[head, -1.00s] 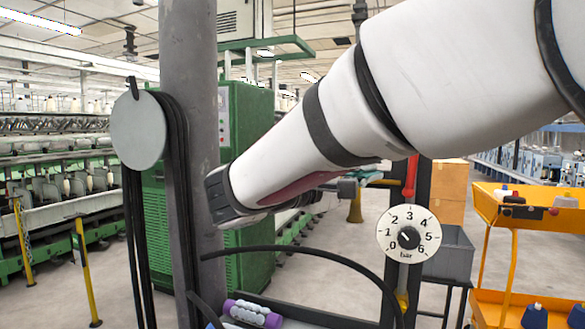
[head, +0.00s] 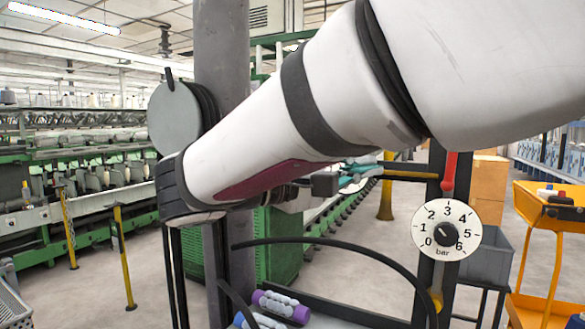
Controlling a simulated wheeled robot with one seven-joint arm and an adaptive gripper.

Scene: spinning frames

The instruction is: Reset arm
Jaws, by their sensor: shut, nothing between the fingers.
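My white arm (head: 320,110) with dark bands crosses the head view from the upper right down to a dark ribbed joint at the left. From behind this joint my wrist runs back to the right, partly hidden by the arm. My gripper (head: 357,178) shows small beyond the arm's lower edge, with a dark grey body and teal fingers. It is shut and nothing shows in it. It appears in front of the yellow horizontal bar's left end in the picture; I cannot tell the distance between them.
A grey post (head: 222,60) with a round disc (head: 175,117) and hanging black hoses stands behind the arm. A dial gauge (head: 447,231) marked in bar sits on a dark upright at right. Purple-ended rollers (head: 281,306) lie low in front. An orange trolley (head: 550,215) stands at far right.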

